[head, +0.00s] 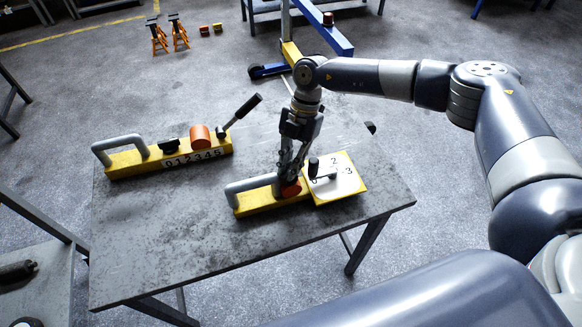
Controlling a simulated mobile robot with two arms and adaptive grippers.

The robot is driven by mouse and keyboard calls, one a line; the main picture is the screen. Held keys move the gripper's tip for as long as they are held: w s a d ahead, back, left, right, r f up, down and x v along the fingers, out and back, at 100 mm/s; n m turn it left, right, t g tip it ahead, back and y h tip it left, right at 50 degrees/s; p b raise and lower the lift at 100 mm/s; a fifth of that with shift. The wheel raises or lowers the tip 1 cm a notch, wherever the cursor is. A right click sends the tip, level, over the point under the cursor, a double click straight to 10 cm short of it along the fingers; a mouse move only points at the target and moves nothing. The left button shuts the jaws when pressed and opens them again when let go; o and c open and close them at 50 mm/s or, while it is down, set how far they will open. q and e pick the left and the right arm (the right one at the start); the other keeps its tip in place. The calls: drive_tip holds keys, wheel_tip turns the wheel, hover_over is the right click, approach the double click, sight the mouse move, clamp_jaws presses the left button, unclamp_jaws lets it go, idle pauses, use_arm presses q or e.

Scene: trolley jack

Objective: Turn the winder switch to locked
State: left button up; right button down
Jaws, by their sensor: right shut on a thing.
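Two yellow devices are on the grey table (150,245). The nearer yellow device (255,200) has a grey bar handle (245,184), an orange-red knob (292,190) and a white numbered plate (340,180) with a black-tipped crank (313,167) over it. My right gripper (287,178) points down and is shut on the orange-red knob, hiding most of it. I cannot tell for sure which part is the winder switch, and no locked marking is readable. My left gripper is out of view.
The other yellow device (126,163) stands at the back left with a number strip (192,158), an orange cylinder (200,135) and a raised black lever (242,110). The table's front left is clear. Orange jack stands (157,36) and a blue lifting frame (330,38) are on the floor behind.

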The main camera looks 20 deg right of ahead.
drive_tip(key=n+b, duration=0.1)
drive_tip(key=n, duration=0.1)
drive_tip(key=n+g+h+b, duration=0.1)
drive_tip(key=n+b, duration=0.1)
drive_tip(key=n, duration=0.1)
drive_tip(key=shift+w+a+f+n+h, duration=0.1)
drive_tip(key=shift+a+n+h, duration=0.1)
drive_tip(key=shift+n+h, duration=0.1)
drive_tip(key=shift+a+n+h+b, duration=0.1)
drive_tip(key=shift+n+h+b, duration=0.8)
drive_tip(key=shift+n+b, duration=0.95)
drive_tip(key=shift+r+n, duration=0.2)
drive_tip(key=shift+n, duration=0.15)
drive_tip(key=c, duration=1.6)
unclamp_jaws()
drive_tip(key=v, duration=1.2)
drive_tip(key=shift+w, duration=0.2)
